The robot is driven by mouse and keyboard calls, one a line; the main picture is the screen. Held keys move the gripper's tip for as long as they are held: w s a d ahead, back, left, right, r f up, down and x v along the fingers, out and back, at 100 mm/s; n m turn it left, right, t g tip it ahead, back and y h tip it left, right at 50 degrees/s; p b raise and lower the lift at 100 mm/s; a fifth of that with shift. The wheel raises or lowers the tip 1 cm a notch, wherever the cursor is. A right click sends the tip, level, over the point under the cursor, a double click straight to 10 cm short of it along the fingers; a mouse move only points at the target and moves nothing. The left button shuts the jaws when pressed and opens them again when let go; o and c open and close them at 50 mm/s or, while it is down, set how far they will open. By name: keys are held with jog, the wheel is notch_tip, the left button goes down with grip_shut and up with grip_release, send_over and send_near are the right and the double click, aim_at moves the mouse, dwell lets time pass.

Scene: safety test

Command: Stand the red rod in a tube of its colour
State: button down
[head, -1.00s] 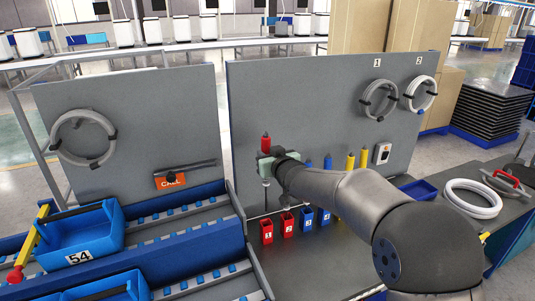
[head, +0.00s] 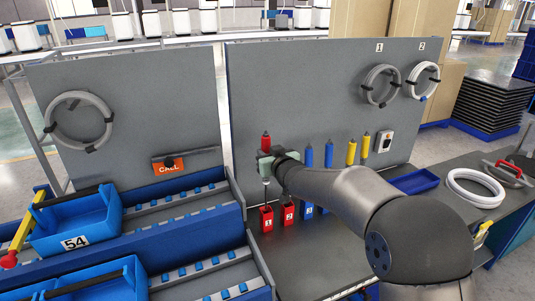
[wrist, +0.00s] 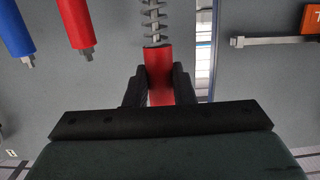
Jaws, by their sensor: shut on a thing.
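My gripper (head: 265,160) is shut on the red rod (head: 266,142), whose red end stands up above the fingers. The rod is upright, with its grey shank pointing down over the red tube marked 1 (head: 267,219). I cannot tell whether its tip is inside the mouth. In the wrist view the fingers grip the red rod's body (wrist: 158,75), with a grey spiral part beyond it. Another red tube, marked 2 (head: 287,214), stands just right of it. A second red rod (wrist: 77,22) hangs beside a blue one in the wrist view; my arm hides it in the head view.
Blue rods (head: 329,155) and yellow rods (head: 351,152) hang on the grey panel. Blue tubes (head: 308,210) stand right of the red ones, partly behind my arm. A blue tray (head: 412,182) and a white ring (head: 475,188) lie right. Blue bins (head: 75,225) are left.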

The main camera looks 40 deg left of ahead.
jog(key=shift+f+b, duration=3.6)
jog(key=shift+f, duration=0.2)
jog(key=c, duration=1.1)
grip_release()
jog(key=shift+c, duration=0.2)
jog(key=shift+d, duration=0.1)
jog(key=b+v, duration=0.3)
jog(key=v, duration=1.4)
notch_tip(320, 180, up, 7)
jog(key=p, duration=0.6)
jog(key=shift+r, duration=0.15)
